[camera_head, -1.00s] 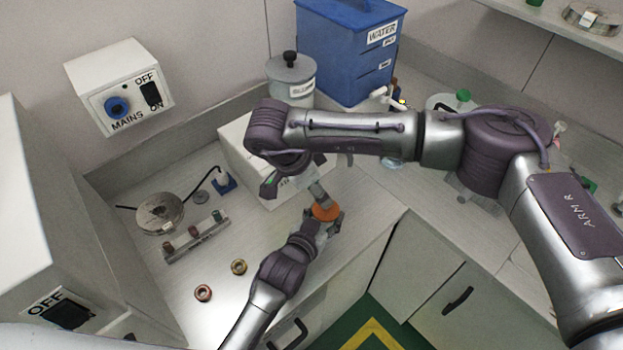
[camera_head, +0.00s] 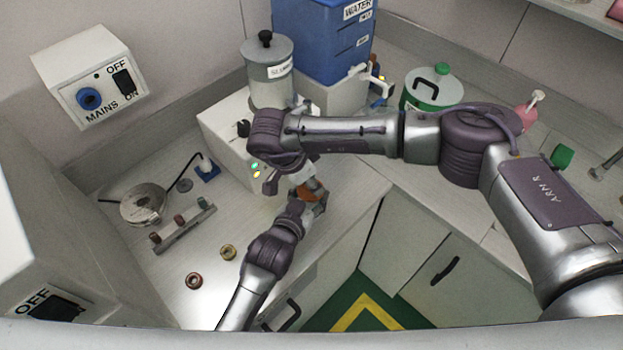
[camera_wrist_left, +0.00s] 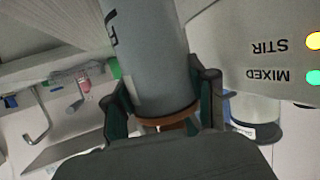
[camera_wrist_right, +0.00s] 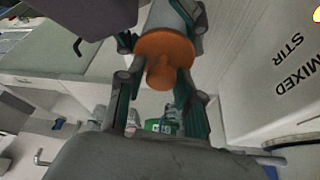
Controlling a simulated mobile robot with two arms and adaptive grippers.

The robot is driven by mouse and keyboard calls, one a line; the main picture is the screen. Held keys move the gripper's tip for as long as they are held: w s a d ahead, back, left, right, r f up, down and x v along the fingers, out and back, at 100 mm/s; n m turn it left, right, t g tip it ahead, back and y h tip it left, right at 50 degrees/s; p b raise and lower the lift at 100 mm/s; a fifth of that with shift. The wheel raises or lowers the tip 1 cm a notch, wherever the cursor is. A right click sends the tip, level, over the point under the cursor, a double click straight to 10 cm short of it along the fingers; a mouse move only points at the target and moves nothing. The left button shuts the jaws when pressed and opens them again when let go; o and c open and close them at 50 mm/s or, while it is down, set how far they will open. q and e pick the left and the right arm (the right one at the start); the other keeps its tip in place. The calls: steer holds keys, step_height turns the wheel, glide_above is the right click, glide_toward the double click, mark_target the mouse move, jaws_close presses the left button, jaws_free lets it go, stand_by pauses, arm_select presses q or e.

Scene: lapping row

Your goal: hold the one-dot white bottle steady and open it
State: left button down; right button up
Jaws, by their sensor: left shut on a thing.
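The bottle (camera_head: 297,181) has a pale grey-white body and an orange cap end (camera_head: 309,192). It is tilted in the head view. My left gripper (camera_wrist_left: 162,105) is shut on its body close to the orange end, and part of a dark mark shows on the body (camera_wrist_left: 145,45). No dots are visible. In the right wrist view, the orange cap (camera_wrist_right: 165,55) faces the camera with a small central knob. My right gripper (camera_wrist_right: 160,90) is open, with its fingers on either side of the cap. Whether they touch it cannot be told.
A white stirring unit (camera_head: 233,150) with lit lamps stands right behind the grippers. A lidded pot (camera_head: 268,85) and a blue water tank (camera_head: 322,40) stand behind. A metal disc (camera_head: 143,203), a small rack (camera_head: 183,229) and two rings lie on the left bench.

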jaws_close()
steer(key=shift+r, duration=0.15)
stand_by(0.6)
steer(key=shift+r, duration=0.95)
steer(key=shift+r, duration=0.1)
arm_select(q)
steer(key=shift+f, duration=0.1)
arm_select(e)
steer(key=shift+r, duration=1.9)
arm_select(q)
steer(key=shift+c, duration=1.4)
jaws_free()
